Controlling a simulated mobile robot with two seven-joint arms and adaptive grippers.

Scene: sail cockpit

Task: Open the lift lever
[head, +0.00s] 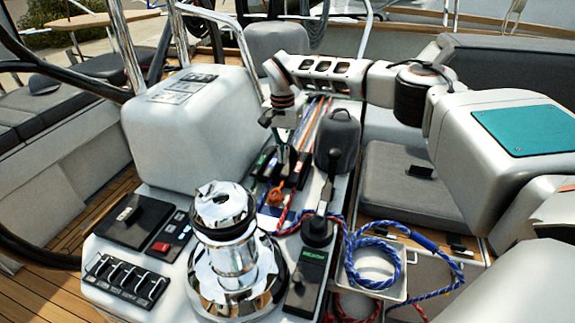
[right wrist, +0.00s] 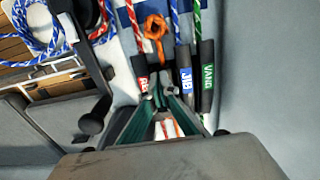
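A row of dark clutch levers with coloured labels stands beside the white console. In the right wrist view these are a red-labelled lever (right wrist: 143,78), a blue lever marked JIB (right wrist: 185,80) and a green lever marked VANG (right wrist: 208,75). The red label is partly hidden and I cannot read it fully, so I cannot tell which lever is the lift one. My right gripper (head: 284,150) points down over this row. In the right wrist view its green fingers (right wrist: 159,95) converge just by the red-labelled lever. I cannot tell whether they touch it. My left gripper is out of view.
A chrome winch (head: 232,240) stands in front of the levers. A single green-labelled lever (head: 309,270) is to its right. Coiled blue rope (head: 375,262) lies further right. A dark grey rounded object (head: 337,140) stands close to the right gripper. An orange knotted cord (right wrist: 155,30) lies by the levers.

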